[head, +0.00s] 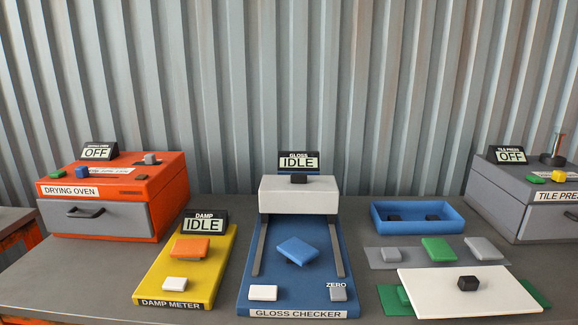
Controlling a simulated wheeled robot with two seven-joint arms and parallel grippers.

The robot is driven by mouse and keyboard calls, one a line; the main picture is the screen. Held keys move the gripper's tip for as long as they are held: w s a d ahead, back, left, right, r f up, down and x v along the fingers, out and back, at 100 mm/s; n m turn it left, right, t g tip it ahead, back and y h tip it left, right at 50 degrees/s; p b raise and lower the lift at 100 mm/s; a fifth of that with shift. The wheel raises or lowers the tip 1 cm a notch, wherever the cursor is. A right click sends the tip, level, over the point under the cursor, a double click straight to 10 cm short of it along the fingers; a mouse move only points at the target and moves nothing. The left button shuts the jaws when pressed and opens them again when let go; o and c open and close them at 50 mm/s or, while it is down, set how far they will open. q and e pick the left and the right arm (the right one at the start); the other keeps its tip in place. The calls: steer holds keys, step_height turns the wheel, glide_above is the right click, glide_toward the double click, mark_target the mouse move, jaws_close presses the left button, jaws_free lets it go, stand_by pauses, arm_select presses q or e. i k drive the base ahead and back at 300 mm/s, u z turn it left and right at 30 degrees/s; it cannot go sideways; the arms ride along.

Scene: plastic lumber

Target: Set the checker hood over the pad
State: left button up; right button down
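The gloss checker (300,297) is a blue base with two dark rails (262,246). Its hood (299,196) is a white block with a black knob (298,179) on top, standing at the back end of the rails. A tilted blue block (298,251) sits between the rails in front of the hood and covers most of what is under it, so the pad is hidden. A white button (263,293) and a grey button (338,294) marked ZERO are at the front. The gloss display (299,162) reads IDLE. Neither of my grippers is in view.
A yellow damp meter (207,275) stands left of the checker, with an orange drying oven (111,192) behind it. A blue tray (417,226), a grey mat (380,257) and a white plate (470,298) lie to the right. A tile press (528,198) stands far right.

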mark_target(295, 193)
steer(key=u, duration=1.85)
steer(key=k, duration=0.8)
steer(key=z, duration=1)
steer(key=i, duration=0.5)
steer(key=z, duration=0.05)
